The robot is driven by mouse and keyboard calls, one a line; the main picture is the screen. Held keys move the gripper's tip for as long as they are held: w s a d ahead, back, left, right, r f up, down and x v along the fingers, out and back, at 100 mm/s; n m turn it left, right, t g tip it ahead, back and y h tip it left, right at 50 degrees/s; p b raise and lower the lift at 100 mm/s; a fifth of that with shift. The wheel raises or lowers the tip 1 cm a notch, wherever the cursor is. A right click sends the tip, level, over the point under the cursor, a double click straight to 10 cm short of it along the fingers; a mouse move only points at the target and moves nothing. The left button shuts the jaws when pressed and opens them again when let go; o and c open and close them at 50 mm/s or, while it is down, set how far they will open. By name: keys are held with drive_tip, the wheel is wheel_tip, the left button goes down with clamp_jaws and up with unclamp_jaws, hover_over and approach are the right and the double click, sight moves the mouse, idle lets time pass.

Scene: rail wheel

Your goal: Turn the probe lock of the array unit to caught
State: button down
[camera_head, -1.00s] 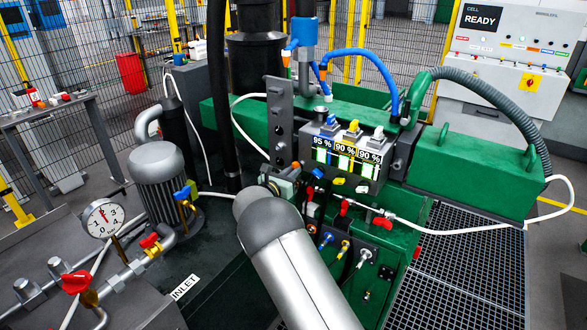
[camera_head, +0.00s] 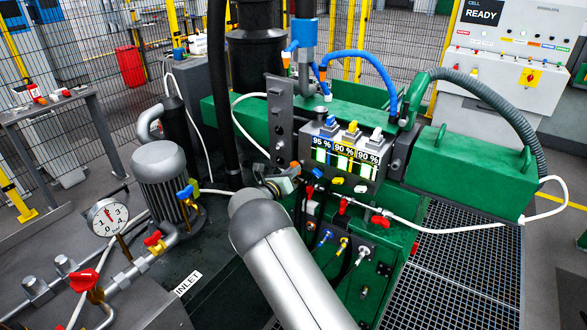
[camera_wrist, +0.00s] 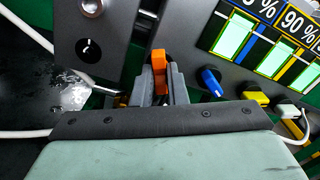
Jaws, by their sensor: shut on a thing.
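The array unit (camera_head: 345,152) is a grey panel with three lit gauges reading 95 %, 90 % and 90 %, mounted on the green machine. To its lower left, an orange lever (camera_head: 295,167) sticks out; it also shows in the wrist view (camera_wrist: 158,60), standing nearly upright in the picture. I see no label naming it as the probe lock. My gripper (camera_head: 284,182) is at this lever; in the wrist view its grey fingers (camera_wrist: 160,82) are shut on it, one on each side. The lever's base and pivot are hidden behind the fingers.
Blue (camera_wrist: 211,79), yellow (camera_wrist: 255,97) and white (camera_wrist: 287,109) knobs sit close to the right of my fingers. A dark upright plate (camera_head: 281,125) with holes stands above left. White hoses run nearby. A motor (camera_head: 160,175) and a gauge (camera_head: 108,217) stand left.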

drive_tip(key=n+p, duration=0.2)
drive_tip(key=n, duration=0.2)
idle(0.4)
drive_tip(key=n+p, duration=0.1)
drive_tip(key=n, duration=0.3)
drive_tip(key=shift+n, duration=0.3)
